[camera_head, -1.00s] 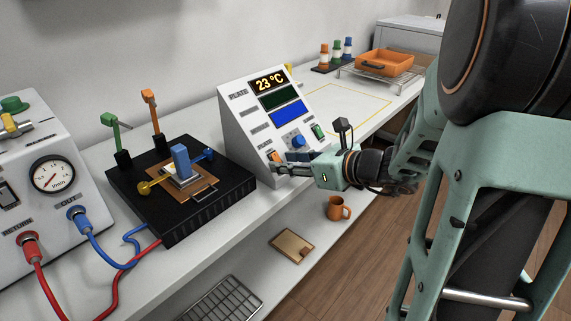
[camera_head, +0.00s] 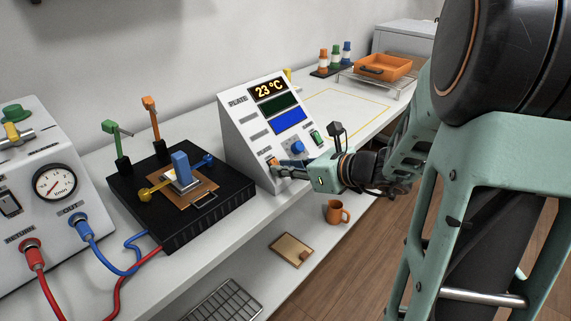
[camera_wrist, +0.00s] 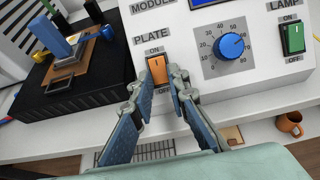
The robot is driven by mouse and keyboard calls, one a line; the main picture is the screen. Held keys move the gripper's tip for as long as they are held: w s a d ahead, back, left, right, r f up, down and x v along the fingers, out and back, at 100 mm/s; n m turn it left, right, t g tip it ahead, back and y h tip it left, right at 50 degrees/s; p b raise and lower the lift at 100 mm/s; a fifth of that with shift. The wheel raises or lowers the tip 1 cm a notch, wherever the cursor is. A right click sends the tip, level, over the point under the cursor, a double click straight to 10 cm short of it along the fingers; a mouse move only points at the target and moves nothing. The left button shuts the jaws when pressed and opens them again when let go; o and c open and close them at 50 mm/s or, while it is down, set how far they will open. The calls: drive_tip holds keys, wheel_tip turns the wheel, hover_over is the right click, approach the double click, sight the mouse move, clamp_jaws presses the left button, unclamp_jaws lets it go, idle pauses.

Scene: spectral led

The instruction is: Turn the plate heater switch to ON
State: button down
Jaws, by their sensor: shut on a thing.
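The plate heater switch (camera_wrist: 157,72) is an orange rocker in a dark frame on the sloped panel in the wrist view. It has PLATE and ON above it and OFF below it. My gripper (camera_wrist: 163,78) has its blue-padded fingers on either side of the switch, closed in on it. The fingertips cover part of its edges, and I cannot tell clearly which way the rocker is tilted. In the head view my gripper (camera_head: 288,170) is at the panel's lower front, and the switch is mostly hidden. The control box (camera_head: 240,137) display reads 23 °C.
A blue dial (camera_wrist: 230,46) and a green LAMP switch (camera_wrist: 292,38) sit right of the orange switch. A black plate (camera_head: 180,226) with upright levers stands left of the box. An orange mug (camera_head: 336,212) is on the lower shelf.

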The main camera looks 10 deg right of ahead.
drive_tip(key=shift+w+a+r+g+h+p, duration=0.15)
drive_tip(key=shift+r+g+h+p, duration=0.6)
drive_tip(key=shift+p, duration=2.4)
drive_tip(key=shift+f+g+p, duration=0.15)
drive_tip(key=shift+g+p, duration=0.4)
drive_tip(key=shift+p, duration=0.25)
drive_tip(key=shift+f+h+p, duration=0.15)
drive_tip(key=shift+h+p, duration=0.1)
drive_tip(key=shift+p, duration=0.1)
drive_tip(key=c, duration=1.8)
unclamp_jaws()
drive_tip(key=shift+c, duration=0.2)
drive_tip(key=v, duration=1.2)
